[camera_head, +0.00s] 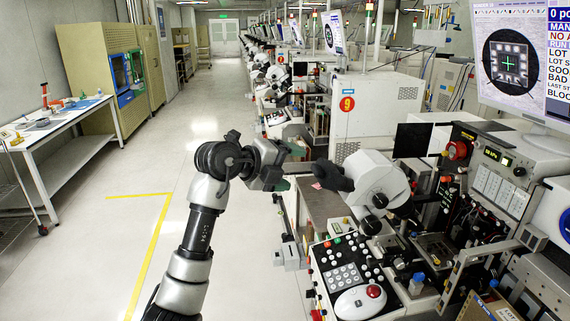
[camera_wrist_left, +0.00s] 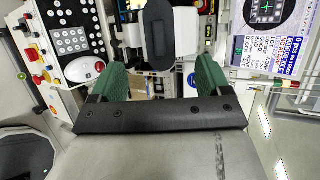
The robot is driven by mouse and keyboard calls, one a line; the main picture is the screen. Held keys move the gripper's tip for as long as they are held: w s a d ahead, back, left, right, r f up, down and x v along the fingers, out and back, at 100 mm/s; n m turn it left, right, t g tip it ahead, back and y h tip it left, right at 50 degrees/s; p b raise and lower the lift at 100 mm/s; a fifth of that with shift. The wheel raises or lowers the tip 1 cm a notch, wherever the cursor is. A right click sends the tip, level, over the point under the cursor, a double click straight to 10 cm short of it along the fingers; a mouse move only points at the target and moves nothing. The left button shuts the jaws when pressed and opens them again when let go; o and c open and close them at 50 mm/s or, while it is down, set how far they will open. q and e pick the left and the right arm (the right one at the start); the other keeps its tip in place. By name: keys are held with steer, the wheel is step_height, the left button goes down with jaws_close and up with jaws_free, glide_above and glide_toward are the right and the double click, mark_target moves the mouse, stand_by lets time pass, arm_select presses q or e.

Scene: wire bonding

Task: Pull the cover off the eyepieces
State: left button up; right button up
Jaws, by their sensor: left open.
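The black cover (camera_head: 333,176) sits on the eyepieces at the left front of the white microscope head (camera_head: 378,180). In the left wrist view, the cover (camera_wrist_left: 159,36) is a dark rounded piece ahead of the fingers, near the top middle. My left gripper (camera_head: 292,166) is just left of the cover, apart from it. In the left wrist view, the left gripper (camera_wrist_left: 161,74) has its two green fingers wide apart with nothing between them. The eyepieces themselves are hidden under the cover. My right gripper is not in view.
A control panel (camera_head: 345,275) with buttons and a white mouse-like device (camera_head: 361,301) lies below the microscope. A monitor (camera_head: 520,60) stands at the upper right. A white worktable (camera_head: 60,130) is at the far left. The aisle floor (camera_head: 110,240) is clear.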

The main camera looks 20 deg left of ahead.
mark_target(313, 169)
arm_select(q)
steer(key=p+x, duration=0.2)
steer(key=x, duration=0.6)
steer(key=shift+w+d+f+p, duration=0.1)
steer(key=shift+w+d+p, duration=0.1)
steer(key=shift+p, duration=0.2)
steer(key=shift+w+d+f, duration=0.25)
steer(key=shift+w+f, duration=0.1)
steer(key=shift+w, duration=0.15)
steer(key=c, duration=1)
steer(key=shift+s+a+r, duration=0.1)
steer(key=shift+a, duration=0.05)
steer(key=shift+s+a+r+p, duration=0.3)
steer(key=shift+a+p, duration=0.15)
steer(key=shift+p, duration=0.1)
steer(key=shift+s+a+r+p, duration=0.3)
steer(key=shift+s+a+p, duration=0.15)
steer(key=shift+a, duration=0.2)
steer(key=shift+s+a+r+p, duration=0.35)
steer(key=shift+s+a, duration=0.1)
steer(key=shift+a, duration=0.2)
steer(key=shift+f, duration=0.1)
